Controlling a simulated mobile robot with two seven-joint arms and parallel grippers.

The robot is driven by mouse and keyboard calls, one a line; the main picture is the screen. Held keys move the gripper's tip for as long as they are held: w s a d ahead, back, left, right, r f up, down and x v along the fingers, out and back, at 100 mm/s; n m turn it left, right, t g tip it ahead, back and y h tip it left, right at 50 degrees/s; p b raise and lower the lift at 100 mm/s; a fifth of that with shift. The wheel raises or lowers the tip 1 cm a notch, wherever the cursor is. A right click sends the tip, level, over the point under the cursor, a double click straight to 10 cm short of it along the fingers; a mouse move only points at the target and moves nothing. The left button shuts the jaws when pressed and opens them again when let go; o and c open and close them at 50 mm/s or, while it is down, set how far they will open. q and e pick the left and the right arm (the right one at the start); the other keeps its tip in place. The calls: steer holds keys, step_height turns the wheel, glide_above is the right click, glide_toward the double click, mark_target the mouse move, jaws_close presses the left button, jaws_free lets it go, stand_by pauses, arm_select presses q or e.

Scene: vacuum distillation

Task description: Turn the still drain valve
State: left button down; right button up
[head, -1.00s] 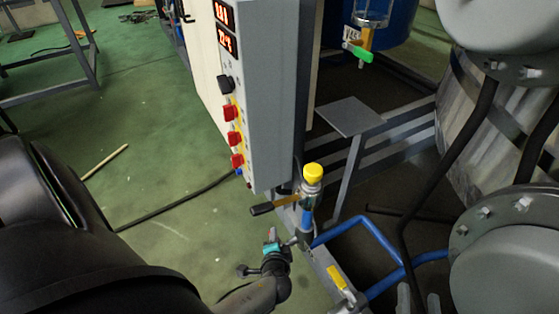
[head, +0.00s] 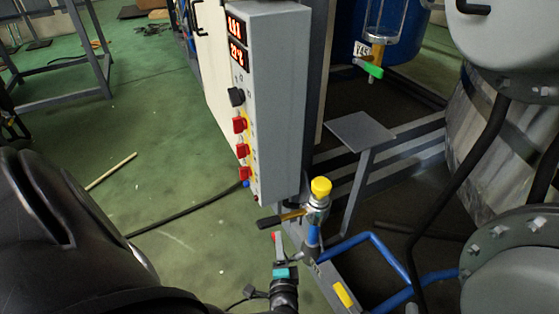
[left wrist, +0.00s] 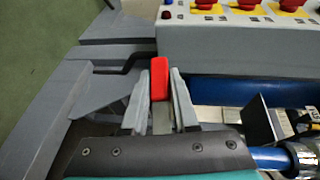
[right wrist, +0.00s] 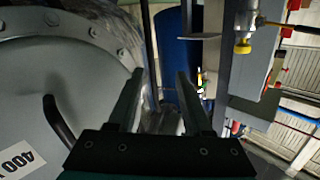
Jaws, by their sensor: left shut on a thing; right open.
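My left gripper (left wrist: 160,85) is shut on a small red handle (left wrist: 160,78), which stands between its two grey fingers with a grey stem below it. In the head view the left gripper (head: 279,255) is low in the middle, left of a blue pipe valve with a yellow cap (head: 321,187) and a black-ended lever (head: 272,222). The red handle's tip (head: 275,236) shows above the fingers. The valve body under the handle is hidden. My right gripper (right wrist: 160,85) is open and empty in the right wrist view, in front of grey vessel parts and a blue drum.
A grey control box (head: 270,100) with red knobs stands just behind the left gripper. Blue pipes (head: 365,245) run right, beside a yellow handle (head: 343,295). A green-handled valve (head: 371,70) hangs at the back.

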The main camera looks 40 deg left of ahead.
arm_select(q)
steer(key=shift+a+r, duration=0.15)
stand_by(0.5)
steer(key=c, duration=0.7)
jaws_free()
